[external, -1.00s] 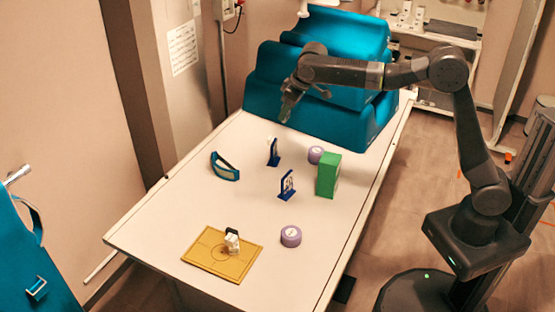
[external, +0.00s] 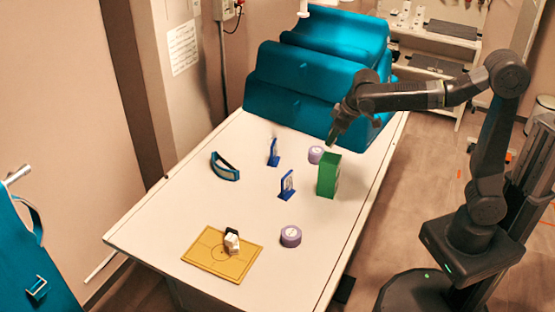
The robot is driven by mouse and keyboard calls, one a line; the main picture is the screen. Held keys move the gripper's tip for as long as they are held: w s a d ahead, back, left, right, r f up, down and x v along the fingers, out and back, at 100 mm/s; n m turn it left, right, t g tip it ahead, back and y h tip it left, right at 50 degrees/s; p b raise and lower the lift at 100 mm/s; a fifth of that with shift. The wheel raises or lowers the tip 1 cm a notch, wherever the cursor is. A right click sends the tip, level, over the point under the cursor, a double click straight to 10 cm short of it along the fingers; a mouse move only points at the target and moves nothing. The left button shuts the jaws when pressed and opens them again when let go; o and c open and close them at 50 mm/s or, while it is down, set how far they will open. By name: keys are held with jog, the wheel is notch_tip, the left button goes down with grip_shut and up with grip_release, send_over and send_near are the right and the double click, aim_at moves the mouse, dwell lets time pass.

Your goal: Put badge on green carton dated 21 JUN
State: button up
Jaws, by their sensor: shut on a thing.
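A green carton (external: 327,176) stands upright on the white table, right of the middle. Its date is not readable from here. My gripper (external: 333,136) points down above the table, just above and behind the carton's top in the picture, apart from it as far as I can tell. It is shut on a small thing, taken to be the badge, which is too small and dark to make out. No other green carton shows.
Two blue stands with cards (external: 287,186) (external: 273,153) stand left of the carton. Purple-lidded round tubs (external: 291,236) (external: 316,154) and blue goggles (external: 225,167) lie around. A yellow board (external: 205,258) bears a small white object (external: 232,242). Teal cushions (external: 290,105) rise behind.

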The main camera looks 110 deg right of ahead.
aim_at(333, 145)
jog(key=shift+f, duration=2.5)
jog(key=shift+f, duration=0.1)
jog(key=shift+f, duration=0.15)
jog(key=o, duration=1)
jog(key=shift+c, duration=0.2)
jog(key=shift+r, duration=0.4)
jog(key=v, duration=1.1)
jog(key=shift+a+r, duration=0.15)
jog(key=shift+r, duration=0.15)
